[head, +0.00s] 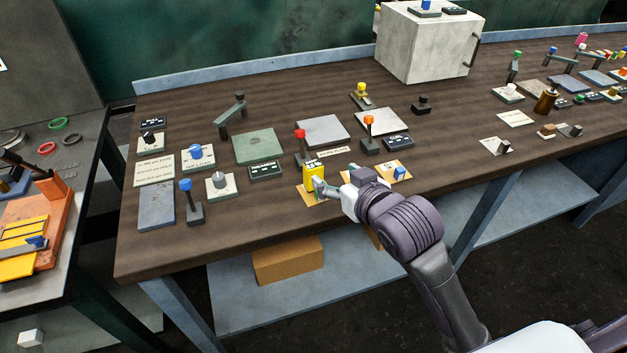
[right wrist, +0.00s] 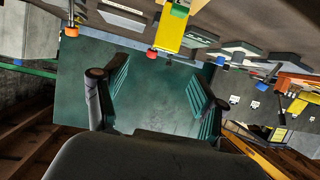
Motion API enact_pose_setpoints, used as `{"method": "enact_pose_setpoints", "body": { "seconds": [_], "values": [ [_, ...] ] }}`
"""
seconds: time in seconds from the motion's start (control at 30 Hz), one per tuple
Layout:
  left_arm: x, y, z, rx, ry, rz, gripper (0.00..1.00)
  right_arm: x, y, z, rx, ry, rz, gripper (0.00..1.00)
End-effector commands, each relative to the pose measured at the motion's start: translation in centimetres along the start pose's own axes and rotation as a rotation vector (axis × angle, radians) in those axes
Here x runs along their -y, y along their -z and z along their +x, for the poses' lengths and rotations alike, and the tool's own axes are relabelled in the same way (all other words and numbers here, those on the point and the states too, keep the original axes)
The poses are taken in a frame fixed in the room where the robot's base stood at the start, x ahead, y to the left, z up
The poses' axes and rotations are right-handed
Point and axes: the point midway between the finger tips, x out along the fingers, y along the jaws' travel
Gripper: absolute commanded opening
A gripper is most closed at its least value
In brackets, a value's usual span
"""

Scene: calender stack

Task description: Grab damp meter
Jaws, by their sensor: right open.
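A yellow block-shaped device (head: 313,173), which looks like the damp meter, stands upright on a tan card near the front edge of the brown workbench. It also shows in the right wrist view (right wrist: 172,32), at the top and beyond the fingers. My right gripper (head: 328,190) is just to the right of the device, with a fingertip overlapping its lower edge in the head view. The right wrist view shows its two fingers (right wrist: 157,85) spread apart with nothing between them. Whether a finger touches the device I cannot tell. My left gripper is not in view.
A red-topped post (head: 301,145) stands close behind the device, and an orange-topped post (head: 369,130) is behind to the right. A blue-topped piece (head: 399,173) is right of my gripper. Plates and knobs crowd the bench. The front strip at left is bare.

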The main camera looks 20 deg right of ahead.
Motion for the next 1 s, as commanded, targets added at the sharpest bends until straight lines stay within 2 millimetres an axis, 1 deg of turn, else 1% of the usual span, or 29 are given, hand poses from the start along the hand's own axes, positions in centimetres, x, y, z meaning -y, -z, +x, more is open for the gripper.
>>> {"method": "enact_pose_setpoints", "body": {
  "seconds": [0.03,0.1,0.2,0.47,0.63,0.7,0.83,1.0],
  "values": [
    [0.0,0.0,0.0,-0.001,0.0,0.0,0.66,0.0,0.1,1.1,0.0,0.0,0.001,0.71],
    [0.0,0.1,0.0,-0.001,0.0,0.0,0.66,0.0,0.0,2.5,0.001,-0.001,0.001,0.71],
    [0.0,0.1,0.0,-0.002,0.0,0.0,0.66,0.0,0.0,4.0,0.001,-0.001,0.0,0.71],
    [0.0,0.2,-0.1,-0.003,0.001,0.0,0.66,0.3,-0.1,6.0,0.001,0.001,0.001,0.71],
    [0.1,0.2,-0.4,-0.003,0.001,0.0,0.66,0.9,-0.4,8.6,0.002,0.0,0.0,0.71],
    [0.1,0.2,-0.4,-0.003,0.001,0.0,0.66,0.8,-0.4,9.5,0.001,0.0,0.0,0.71],
    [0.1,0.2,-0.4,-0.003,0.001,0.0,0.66,0.8,-0.4,10.4,0.0,0.0,-0.001,0.71],
    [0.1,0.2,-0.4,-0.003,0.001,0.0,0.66,0.8,-0.5,10.5,0.0,0.0,-0.001,0.71]
  ]
}}
